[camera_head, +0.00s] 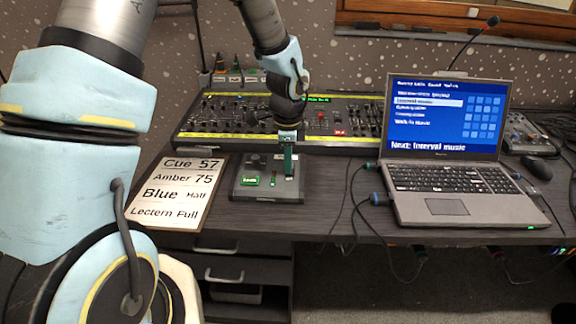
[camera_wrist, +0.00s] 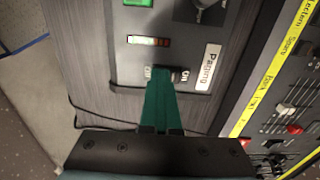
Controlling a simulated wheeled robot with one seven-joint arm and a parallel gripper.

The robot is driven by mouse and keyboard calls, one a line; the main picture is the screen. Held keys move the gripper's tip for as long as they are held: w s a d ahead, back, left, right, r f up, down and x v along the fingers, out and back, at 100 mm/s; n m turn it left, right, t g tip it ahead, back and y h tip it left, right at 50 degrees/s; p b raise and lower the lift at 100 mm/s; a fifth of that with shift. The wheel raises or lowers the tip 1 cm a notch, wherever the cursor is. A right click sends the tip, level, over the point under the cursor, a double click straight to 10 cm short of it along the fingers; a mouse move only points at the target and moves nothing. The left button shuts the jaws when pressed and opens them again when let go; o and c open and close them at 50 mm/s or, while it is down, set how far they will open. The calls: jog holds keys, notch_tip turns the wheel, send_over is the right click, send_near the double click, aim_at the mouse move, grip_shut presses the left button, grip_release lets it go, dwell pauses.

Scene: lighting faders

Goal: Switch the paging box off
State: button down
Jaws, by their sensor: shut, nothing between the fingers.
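The paging box (camera_head: 242,192) is a small dark grey box on the desk in front of the mixing desk. In the wrist view its panel (camera_wrist: 122,66) shows a white "Paging" label (camera_wrist: 208,66), a lit level meter (camera_wrist: 148,41) and a green patch (camera_wrist: 138,3). An "ON" mark (camera_wrist: 184,76) and another small mark (camera_wrist: 148,73) lie on either side of my fingertips. My gripper (camera_head: 288,172) is shut and empty, its green fingers (camera_wrist: 160,72) pointing down at the panel between those marks. The fingers hide the switch there; its position and any contact cannot be told.
The mixing desk (camera_head: 225,118) stands close behind the box. A cue sheet (camera_head: 178,190) lies to the left. A laptop (camera_head: 445,150) with cables (camera_head: 350,205) is to the right. The desk's front edge is just in front of the box.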

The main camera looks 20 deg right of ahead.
jog(key=shift+s+a+f, duration=0.35)
jog(key=shift+s+f, duration=0.1)
jog(key=shift+f, duration=0.3)
jog(key=shift+w, duration=0.1)
jog(key=shift+w+d+r+p, duration=0.2)
jog(key=shift+w, duration=0.2)
jog(key=shift+w+d+r+p, duration=0.15)
jog(key=shift+w+p, duration=0.05)
jog(key=shift+w, duration=0.15)
jog(key=shift+w+d+r+p, duration=0.1)
jog(key=shift+w+r+p, duration=0.05)
jog(key=shift+r+p, duration=0.7)
notch_tip(320, 180, up, 13)
jog(key=s+a+p, duration=0.1)
jog(key=s, duration=0.2)
